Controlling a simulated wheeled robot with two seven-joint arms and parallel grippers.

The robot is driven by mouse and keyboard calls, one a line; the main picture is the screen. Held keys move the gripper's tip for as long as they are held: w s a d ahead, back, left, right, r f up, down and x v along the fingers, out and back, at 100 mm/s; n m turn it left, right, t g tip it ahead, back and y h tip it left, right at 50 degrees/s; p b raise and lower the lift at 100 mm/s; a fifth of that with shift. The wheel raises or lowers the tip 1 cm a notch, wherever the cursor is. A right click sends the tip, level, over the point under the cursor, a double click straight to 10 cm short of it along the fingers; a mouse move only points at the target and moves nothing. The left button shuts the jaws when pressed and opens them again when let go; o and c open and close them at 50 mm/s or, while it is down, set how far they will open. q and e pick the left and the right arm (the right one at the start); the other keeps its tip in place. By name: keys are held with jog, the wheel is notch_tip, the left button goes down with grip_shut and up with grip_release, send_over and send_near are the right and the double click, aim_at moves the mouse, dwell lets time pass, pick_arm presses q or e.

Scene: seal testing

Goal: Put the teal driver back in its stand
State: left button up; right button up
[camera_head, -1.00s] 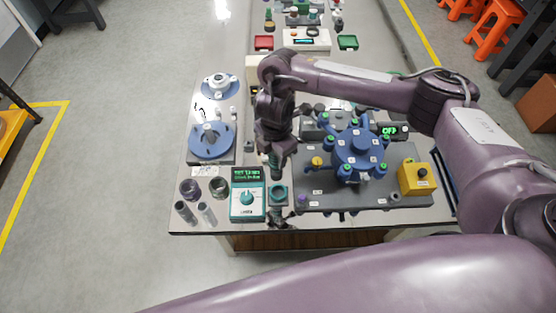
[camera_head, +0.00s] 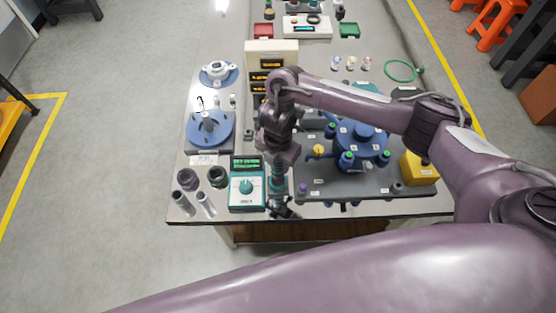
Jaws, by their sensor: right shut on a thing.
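My right gripper (camera_head: 279,158) is shut on the teal driver (camera_head: 277,174) and points down at the front of the table. The driver is upright below the fingers, and the gripper hides its upper part. Its lower end is at the teal-rimmed stand (camera_head: 277,187), just right of the teal-edged control box (camera_head: 247,190). I cannot tell how deep the driver sits in the stand. My left gripper does not show.
A blue round fixture (camera_head: 209,131), dark rings and metal cylinders (camera_head: 183,203) are on the left. The table's front edge is close.

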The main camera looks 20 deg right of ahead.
jog(key=shift+f, duration=0.2)
dwell(0.5)
jog(key=shift+f, duration=0.3)
jog(key=o, duration=1.1)
jog(key=shift+o, duration=0.2)
jog(key=shift+r, duration=0.1)
jog(key=shift+r+p, duration=2.25)
jog(key=shift+r, duration=0.25)
jog(key=shift+f, duration=0.1)
